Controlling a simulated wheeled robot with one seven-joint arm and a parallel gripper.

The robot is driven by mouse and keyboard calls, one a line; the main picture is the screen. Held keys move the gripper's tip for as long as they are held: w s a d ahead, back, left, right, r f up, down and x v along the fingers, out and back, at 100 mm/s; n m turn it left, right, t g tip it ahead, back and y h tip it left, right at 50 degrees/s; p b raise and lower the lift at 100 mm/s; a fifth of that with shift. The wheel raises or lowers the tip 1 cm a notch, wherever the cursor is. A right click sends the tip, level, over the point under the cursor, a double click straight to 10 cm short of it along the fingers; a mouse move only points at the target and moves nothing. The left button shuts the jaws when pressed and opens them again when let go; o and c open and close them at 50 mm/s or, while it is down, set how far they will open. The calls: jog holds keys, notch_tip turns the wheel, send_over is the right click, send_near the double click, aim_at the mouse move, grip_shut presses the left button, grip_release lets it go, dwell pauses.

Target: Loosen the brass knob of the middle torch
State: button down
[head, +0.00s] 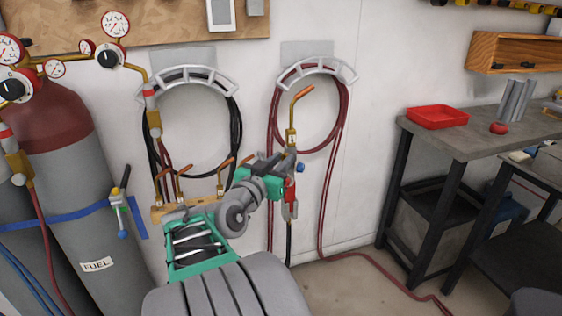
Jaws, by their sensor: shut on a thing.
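A torch (291,138) with a bent copper tip, a brass body and a red handle stands upright in front of the right-hand hose coil. A blue knob (300,167) shows on its right side. My gripper (284,164) is at the torch's body from the left and is shut on it; its fingers hide the exact contact. I cannot make out a brass knob there. Several copper tips (183,171) stand on a small wooden rack (160,214), partly behind my arm. Another torch (118,207) with a blue knob hangs at the grey cylinder on the left.
A fuel cylinder (75,185) with gauges stands left. Hose hangers (318,68) are on the wall. A workbench (478,137) with a red tray (437,117) is at right. A red hose (375,262) runs along the floor, which is otherwise clear before the bench.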

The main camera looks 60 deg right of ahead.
jog(key=shift+n, duration=0.4)
jog(key=n+p, duration=0.2)
jog(key=n, duration=0.2)
jog(key=shift+r, duration=0.1)
jog(key=n+p, duration=0.2)
jog(key=n, duration=0.3)
jog(key=shift+w+p, duration=0.1)
jog(key=shift+p, duration=0.25)
jog(key=n+p, duration=0.4)
jog(key=n, duration=0.1)
jog(key=shift+n, duration=0.3)
jog(key=shift+f+n+p, duration=0.2)
jog(key=shift+n+p, duration=1.75)
jog(key=shift+n, duration=0.25)
jog(key=c, duration=1.3)
grip_release()
